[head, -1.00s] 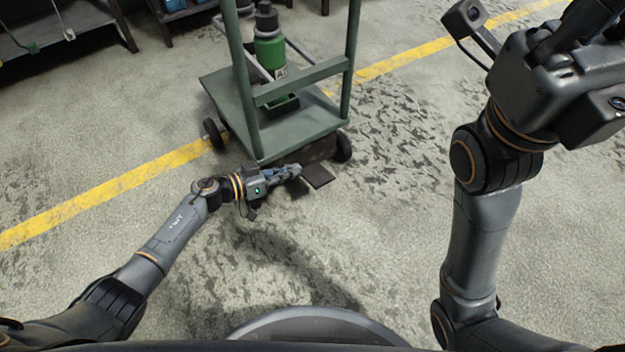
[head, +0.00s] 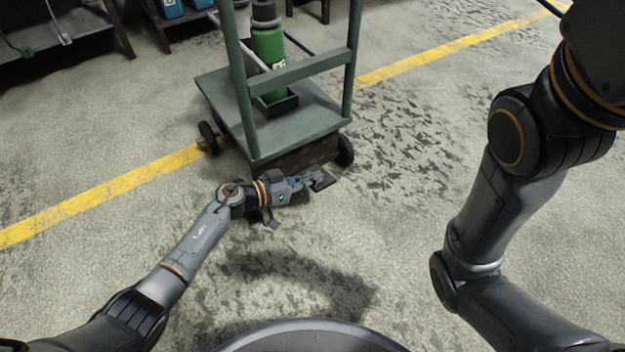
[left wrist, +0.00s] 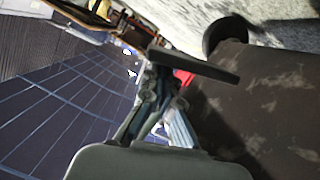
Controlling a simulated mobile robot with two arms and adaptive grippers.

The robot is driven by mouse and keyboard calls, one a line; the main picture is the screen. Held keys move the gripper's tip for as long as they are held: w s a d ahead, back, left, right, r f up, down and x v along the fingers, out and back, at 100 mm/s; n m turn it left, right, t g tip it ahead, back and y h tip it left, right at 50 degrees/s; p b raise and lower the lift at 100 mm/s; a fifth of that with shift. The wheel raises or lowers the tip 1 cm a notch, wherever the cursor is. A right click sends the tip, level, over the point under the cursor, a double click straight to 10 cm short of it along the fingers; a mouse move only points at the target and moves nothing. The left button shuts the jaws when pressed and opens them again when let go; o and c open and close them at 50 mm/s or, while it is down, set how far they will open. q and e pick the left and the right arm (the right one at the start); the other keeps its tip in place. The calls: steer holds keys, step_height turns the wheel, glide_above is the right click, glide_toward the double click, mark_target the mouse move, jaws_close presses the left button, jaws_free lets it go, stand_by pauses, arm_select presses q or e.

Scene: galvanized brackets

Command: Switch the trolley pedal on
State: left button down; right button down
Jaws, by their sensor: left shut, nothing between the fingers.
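The green trolley (head: 213,90) stands ahead of me with its handle frame towards me. Its pedal (head: 325,181), a dark flat plate, sticks out low at the near end. In the left wrist view the pedal (left wrist: 205,66) is a dark bar seen nearly edge-on. My left gripper (head: 314,177) is shut and empty at the pedal and hides part of it. In the left wrist view its fingers (left wrist: 156,84) reach up to the bar; I cannot tell whether they touch. My right gripper is out of view; only its arm shows at the right.
A green bottle (head: 268,48) stands on the trolley deck. Trolley wheels (head: 344,150) sit at its sides. A dark brown panel (left wrist: 265,105) fills the right of the left wrist view, close to the fingers. The floor to the right of the trolley is clear.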

arm_select(q)
steer(key=shift+s+d+f+m+p, duration=0.15)
steer(key=shift+s+f+m+p, duration=0.15)
steer(key=shift+m+p, duration=0.2)
steer(key=shift+f+m, duration=0.3)
steer(key=shift+s+d+f+m+t+y+p, duration=0.2)
steer(key=shift+f+m+t+y+p, duration=0.2)
steer(key=shift+f+m+p, duration=0.1)
steer(key=shift+s+d+f+m+t+y, duration=0.1)
steer(key=shift+f+m+t+y, duration=0.1)
steer(key=shift+f+m, duration=0.5)
steer(key=shift+s+f+m+t+y, duration=0.1)
steer(key=shift+f+m+t, duration=0.1)
steer(key=shift+f+m, duration=0.45)
steer(key=shift+f+b, duration=0.3)
